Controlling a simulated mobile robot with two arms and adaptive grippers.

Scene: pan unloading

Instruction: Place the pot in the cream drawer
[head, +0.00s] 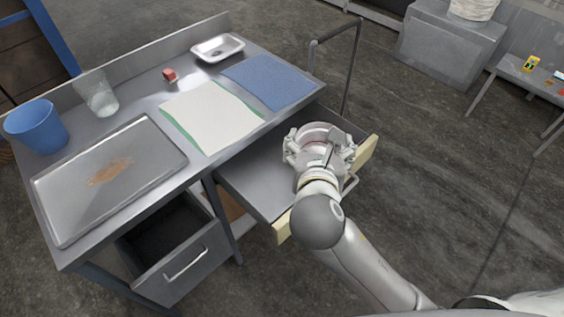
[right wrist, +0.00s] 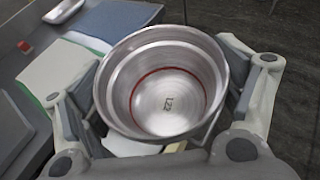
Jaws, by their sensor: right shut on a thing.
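The metal pot (right wrist: 165,92) is round, with a red ring inside, and sits between the fingers of my right gripper (right wrist: 160,105) in the right wrist view. In the head view my right gripper (head: 319,147) is shut on the pot (head: 318,131), whose rim shows between the fingers. They are over the right part of the pulled-out cream drawer (head: 366,153). The drawer has a grey inside and a cream front, partly hidden by my arm. I cannot tell whether the pot touches the drawer floor. My left gripper is not in view.
The table holds a blue cup (head: 36,127), a glass (head: 98,94), a tray (head: 62,210), a white-green cloth (head: 211,115), a blue mat (head: 268,80), a small red block (head: 169,75) and a metal dish (head: 217,48). A dark lower drawer (head: 185,265) stands open at left.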

